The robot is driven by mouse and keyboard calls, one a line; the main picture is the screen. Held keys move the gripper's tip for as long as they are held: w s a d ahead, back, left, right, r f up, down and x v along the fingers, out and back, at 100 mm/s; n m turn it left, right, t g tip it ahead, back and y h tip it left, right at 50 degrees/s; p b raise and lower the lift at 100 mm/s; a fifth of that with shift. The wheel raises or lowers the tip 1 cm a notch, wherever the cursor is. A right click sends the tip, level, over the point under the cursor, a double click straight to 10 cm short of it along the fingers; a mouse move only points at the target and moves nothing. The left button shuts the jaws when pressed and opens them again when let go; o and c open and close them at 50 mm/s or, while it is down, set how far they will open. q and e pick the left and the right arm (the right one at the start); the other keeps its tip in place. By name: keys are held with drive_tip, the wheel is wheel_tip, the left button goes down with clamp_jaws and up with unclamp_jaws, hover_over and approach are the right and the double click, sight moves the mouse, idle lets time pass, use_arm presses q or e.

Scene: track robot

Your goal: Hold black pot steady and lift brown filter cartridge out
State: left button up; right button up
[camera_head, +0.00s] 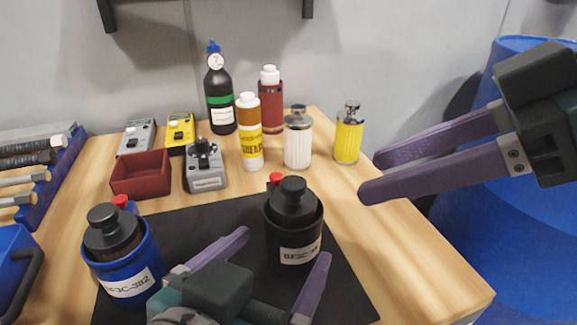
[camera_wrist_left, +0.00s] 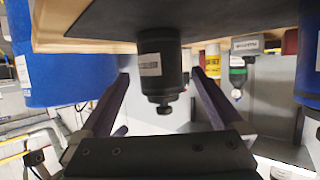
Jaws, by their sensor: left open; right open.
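The black pot (camera_head: 290,245) stands upright on the dark mat, with a white label on its front. A dark cartridge with a black knob cap (camera_head: 293,196) sits in it; no brown shows on it from here. My left gripper (camera_head: 282,247) is open, its fingers pointing at the pot from the front, one toward each side. In the left wrist view the pot (camera_wrist_left: 162,58) appears upside down between the fingers, with gaps visible. My right gripper (camera_head: 371,177) is open and empty in the air, right of the pot.
A blue pot (camera_head: 128,282) with a dark brown, black-capped cartridge stands left. Behind are a red bin (camera_head: 141,174), a grey device (camera_head: 205,172), bottles and a yellow canister (camera_head: 348,136). The table's right side is clear. A blue barrel (camera_head: 500,230) stands beyond its edge.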

sight(295, 230)
use_arm(q)
drive_tip(key=x, duration=0.6)
drive_tip(key=shift+w+d, duration=0.1)
drive_tip(key=shift+w, duration=0.15)
drive_tip(key=c, duration=1.4)
idle(0.5)
